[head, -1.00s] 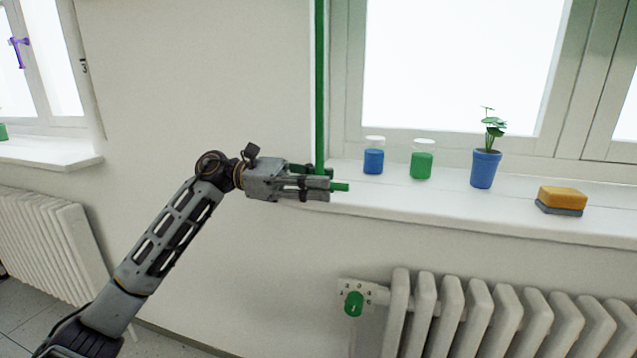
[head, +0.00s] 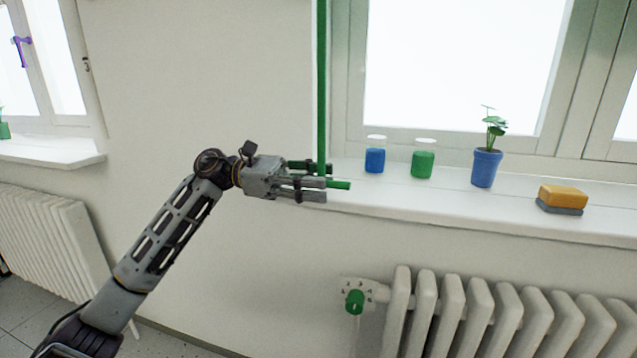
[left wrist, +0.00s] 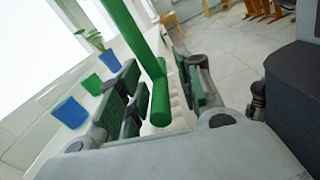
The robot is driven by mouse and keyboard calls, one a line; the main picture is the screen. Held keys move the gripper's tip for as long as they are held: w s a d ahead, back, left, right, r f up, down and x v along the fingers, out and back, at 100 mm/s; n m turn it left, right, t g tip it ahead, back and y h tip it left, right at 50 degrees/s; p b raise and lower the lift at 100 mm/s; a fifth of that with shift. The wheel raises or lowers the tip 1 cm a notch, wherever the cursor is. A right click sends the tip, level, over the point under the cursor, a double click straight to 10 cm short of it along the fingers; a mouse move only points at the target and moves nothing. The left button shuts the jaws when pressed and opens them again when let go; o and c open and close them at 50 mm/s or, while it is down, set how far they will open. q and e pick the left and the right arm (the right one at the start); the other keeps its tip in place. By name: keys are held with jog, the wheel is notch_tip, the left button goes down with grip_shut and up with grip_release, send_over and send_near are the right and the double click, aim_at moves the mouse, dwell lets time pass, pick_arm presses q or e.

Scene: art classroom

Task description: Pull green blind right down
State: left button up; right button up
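The green blind's pull is a straight vertical green rod (head: 321,80) in front of the wall, left of the window. It has a short green crosswise handle (head: 340,186) at its lower end. My left gripper (head: 318,181) is at this lower end, level with the sill. In the left wrist view the green handle (left wrist: 160,102) and rod (left wrist: 133,35) stand between the two fingers of my left gripper (left wrist: 160,88). The fingers are spread, with gaps beside the handle. The blind's cloth is not in view. My right gripper is not in view.
The white sill (head: 400,198) holds a blue jar (head: 374,160), a green jar (head: 423,164), a potted plant (head: 486,168) and a yellow sponge (head: 563,196). A radiator (head: 480,315) with a green knob (head: 355,301) is below. The wall left of the rod is bare.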

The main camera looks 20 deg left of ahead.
pick_arm(q)
jog(key=a, duration=1.1)
jog(key=shift+w+a, duration=0.2)
